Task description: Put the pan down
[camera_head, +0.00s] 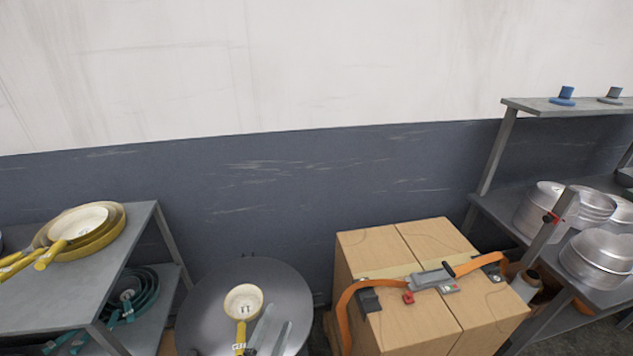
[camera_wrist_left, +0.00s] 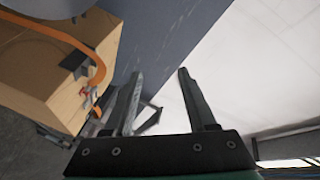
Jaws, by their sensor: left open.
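A small pan (camera_head: 244,301) with a cream inside and a yellow handle appears to rest upright on a round grey table (camera_head: 205,300) at the bottom of the head view. Its handle points toward the bottom edge. My left gripper (camera_head: 278,315) shows as two grey fingers just right of the handle, apart from it. In the left wrist view the left gripper (camera_wrist_left: 160,73) is open, with nothing between its fingers. The pan does not show in that view. My right gripper is not in view.
Strapped cardboard boxes (camera_head: 405,325) stand right of the round table. A shelf (camera_head: 140,225) at left holds stacked yellow pans (camera_head: 100,235), with green pans (camera_head: 130,290) below. A rack (camera_head: 490,205) at right holds metal pots (camera_head: 545,205). A wall (camera_head: 290,190) closes the back.

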